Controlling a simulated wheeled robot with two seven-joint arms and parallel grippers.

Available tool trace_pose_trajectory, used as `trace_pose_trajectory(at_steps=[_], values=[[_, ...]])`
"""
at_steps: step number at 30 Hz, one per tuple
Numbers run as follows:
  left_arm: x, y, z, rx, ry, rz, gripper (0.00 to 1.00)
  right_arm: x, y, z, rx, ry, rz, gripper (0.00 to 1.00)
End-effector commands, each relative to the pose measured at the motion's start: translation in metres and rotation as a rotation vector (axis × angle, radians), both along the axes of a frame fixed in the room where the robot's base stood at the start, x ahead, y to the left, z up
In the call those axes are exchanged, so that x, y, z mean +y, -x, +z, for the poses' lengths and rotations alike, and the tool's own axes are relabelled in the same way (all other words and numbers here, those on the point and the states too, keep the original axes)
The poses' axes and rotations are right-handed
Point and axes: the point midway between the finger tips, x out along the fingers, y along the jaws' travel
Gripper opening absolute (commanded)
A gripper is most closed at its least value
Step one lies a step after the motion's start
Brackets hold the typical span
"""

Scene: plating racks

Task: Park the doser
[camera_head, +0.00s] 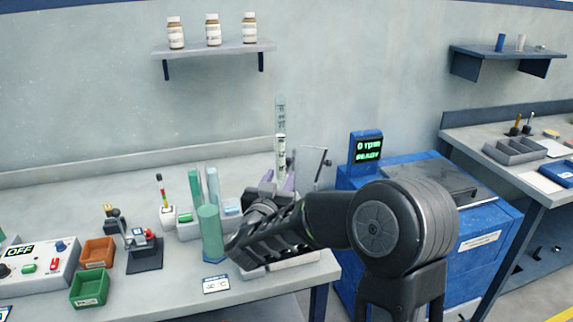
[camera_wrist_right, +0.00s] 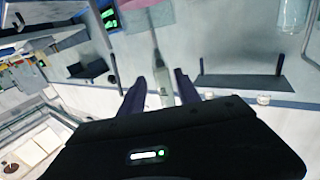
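In the right wrist view the tube (camera_wrist_right: 160,62) lies between the two dark purple fingers of my right gripper (camera_wrist_right: 159,80). The fingers are apart, with a gap visible on each side of the tube; contact is not visible. A thin bracket (camera_head: 316,163) stands just right of the tube. My left gripper is not in view.
A blue machine with a "0 rpm READY" display (camera_head: 367,148) stands to the right. Left of my arm are tall green cylinders (camera_head: 209,232), a small stand (camera_head: 145,252), an orange bin (camera_head: 97,252) and a green bin (camera_head: 90,287). A wall shelf (camera_head: 214,49) holds bottles.

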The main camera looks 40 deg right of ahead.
Motion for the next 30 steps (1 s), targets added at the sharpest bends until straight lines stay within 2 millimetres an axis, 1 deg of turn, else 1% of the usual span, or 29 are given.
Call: trace_pose_trajectory(at_steps=[9,12,15,25,30], values=[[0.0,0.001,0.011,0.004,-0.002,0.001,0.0,-0.036,-0.03,0.002,0.001,0.001,-0.002,0.39],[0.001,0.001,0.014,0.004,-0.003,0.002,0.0,-0.046,-0.038,0.001,0.001,0.001,-0.002,0.39],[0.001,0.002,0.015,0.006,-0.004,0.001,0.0,-0.052,-0.044,0.001,0.001,0.001,-0.001,0.39],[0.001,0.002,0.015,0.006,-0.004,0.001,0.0,-0.054,-0.046,0.0,0.0,0.0,0.0,0.38],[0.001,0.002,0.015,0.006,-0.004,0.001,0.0,-0.054,-0.046,0.0,0.0,0.0,0.0,0.24]])
